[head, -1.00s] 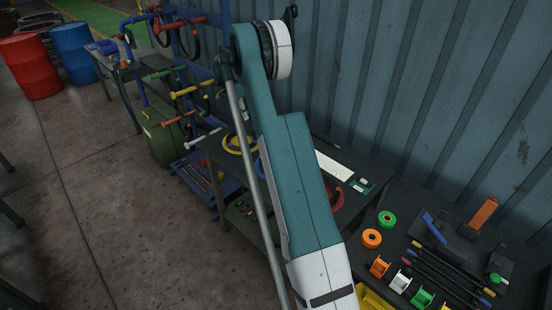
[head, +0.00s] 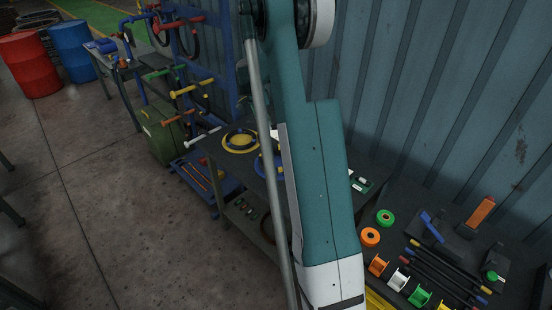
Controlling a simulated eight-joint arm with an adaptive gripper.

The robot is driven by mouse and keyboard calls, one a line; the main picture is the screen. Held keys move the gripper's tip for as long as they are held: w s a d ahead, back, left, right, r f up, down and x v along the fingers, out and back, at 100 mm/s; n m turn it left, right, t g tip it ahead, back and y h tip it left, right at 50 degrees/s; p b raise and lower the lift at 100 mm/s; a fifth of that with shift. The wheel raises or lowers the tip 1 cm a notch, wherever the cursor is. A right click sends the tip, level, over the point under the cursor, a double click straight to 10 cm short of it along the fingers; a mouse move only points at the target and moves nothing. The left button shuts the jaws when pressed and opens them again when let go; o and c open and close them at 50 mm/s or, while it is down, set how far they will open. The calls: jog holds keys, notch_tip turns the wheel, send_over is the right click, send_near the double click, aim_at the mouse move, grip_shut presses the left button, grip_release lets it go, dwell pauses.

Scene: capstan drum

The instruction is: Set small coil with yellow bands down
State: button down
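My gripper is not in view; only my teal and white arm shows, crossing the middle of the head view. I cannot make out for certain the small coil with yellow bands. I cannot tell whether either is the named coil, or whether my gripper holds anything.
A blue rack with coloured pegs (head: 193,90) stands behind the table's left end. A green container (head: 163,135) is on the floor. Right of my arm, a dark bench (head: 452,225) holds green and orange rolls, small coloured spools and several rods. A corrugated wall closes the back.

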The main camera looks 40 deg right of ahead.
dwell(0.4)
jog(key=shift+f, duration=3.1)
jog(key=shift+f, duration=1.9)
jog(key=shift+f+b, duration=0.35)
jog(key=shift+f, duration=0.25)
jog(key=c, duration=2.5)
grip_release()
jog(key=shift+o, duration=0.2)
